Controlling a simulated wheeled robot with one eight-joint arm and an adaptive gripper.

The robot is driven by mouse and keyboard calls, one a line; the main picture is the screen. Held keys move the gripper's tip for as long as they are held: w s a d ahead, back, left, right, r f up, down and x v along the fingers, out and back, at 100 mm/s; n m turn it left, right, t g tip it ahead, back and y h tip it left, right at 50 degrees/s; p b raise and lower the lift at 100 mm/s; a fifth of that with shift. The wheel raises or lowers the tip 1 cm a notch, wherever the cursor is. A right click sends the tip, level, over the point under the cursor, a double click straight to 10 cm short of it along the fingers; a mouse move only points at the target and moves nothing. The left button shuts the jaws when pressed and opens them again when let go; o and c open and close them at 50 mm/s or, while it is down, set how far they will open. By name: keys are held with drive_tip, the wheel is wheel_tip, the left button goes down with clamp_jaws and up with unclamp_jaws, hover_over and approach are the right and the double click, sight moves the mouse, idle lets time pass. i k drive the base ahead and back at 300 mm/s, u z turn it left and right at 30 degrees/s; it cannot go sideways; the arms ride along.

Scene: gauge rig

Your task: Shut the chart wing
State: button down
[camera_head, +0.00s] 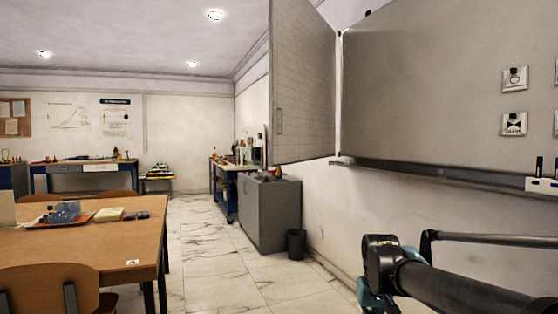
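The chart wing (304,88) is a tall pale panel with a faint grid on its face. It is hinged at the left edge of the grey wall board (428,85) and stands swung out from the wall, open. A slim handle (279,121) is near its free left edge, and its top runs out of the picture. Part of my arm (440,285) is at the lower right, below the board and apart from the wing. My gripper's fingers do not show.
A ledge (440,176) runs under the board, with a small white holder (541,185) at its right. Cards (514,123) hang on the board. A grey cabinet (268,212) and dark bin (296,244) stand along the wall. A wooden table (95,240) is left; tiled floor lies between.

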sight(302, 99)
drive_tip(key=u, duration=1.4)
drive_tip(key=i, duration=1)
drive_tip(key=z, duration=0.15)
drive_tip(key=k, duration=0.9)
drive_tip(key=u, duration=0.15)
drive_tip(key=i, duration=0.8)
